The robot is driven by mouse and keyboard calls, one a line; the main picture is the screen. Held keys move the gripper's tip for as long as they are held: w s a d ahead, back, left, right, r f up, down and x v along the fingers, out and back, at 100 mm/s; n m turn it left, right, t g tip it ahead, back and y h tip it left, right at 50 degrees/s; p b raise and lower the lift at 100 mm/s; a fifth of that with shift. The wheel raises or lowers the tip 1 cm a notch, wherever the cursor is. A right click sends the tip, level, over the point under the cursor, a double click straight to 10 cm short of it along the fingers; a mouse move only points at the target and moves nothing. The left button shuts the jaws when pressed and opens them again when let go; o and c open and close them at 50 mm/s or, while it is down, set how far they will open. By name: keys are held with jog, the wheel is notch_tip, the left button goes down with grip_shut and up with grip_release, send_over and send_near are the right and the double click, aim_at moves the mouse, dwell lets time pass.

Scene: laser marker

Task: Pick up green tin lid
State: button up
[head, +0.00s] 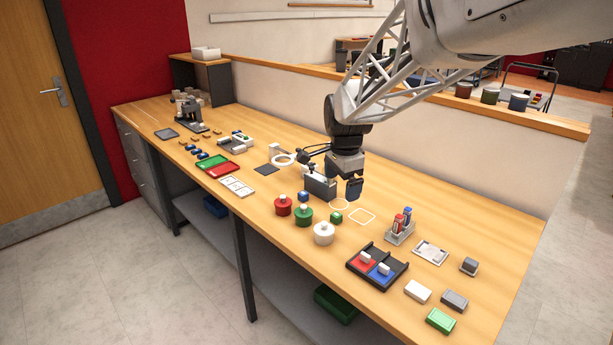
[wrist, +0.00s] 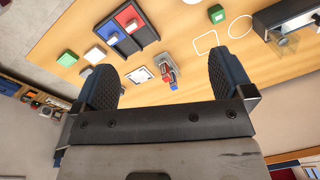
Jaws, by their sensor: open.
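The green tin (head: 303,215) stands on the bench with its round green lid on top, which has a small knob. It is between a red tin (head: 283,206) and a white tin (head: 324,233). My gripper (head: 354,190) hangs above the bench, to the right of and behind the green tin, apart from it. In the wrist view, my gripper (wrist: 160,64) shows two spread dark fingers with nothing between them. The green tin cannot be made out in the wrist view. A small green block (head: 336,217) near the tins also shows there (wrist: 216,14).
A dark grey box (head: 319,186) stands close left of my gripper. A rack with red and blue bottles (head: 400,232) and a black tray with red and blue sections (head: 377,267) are to the right. White circle (head: 339,199) and square outlines mark bare bench near my gripper.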

jog(key=w+a+f+m, duration=0.4)
jog(key=w+a+f, duration=0.15)
jog(key=w, duration=0.45)
jog(key=m+g, duration=0.1)
jog(key=m, duration=0.2)
send_over(303, 206)
jog(key=f, duration=0.7)
jog(key=shift+w, duration=0.2)
jog(key=shift+f, duration=1.3)
jog(key=shift+s+f, duration=0.1)
jog(key=shift+f, duration=2.45)
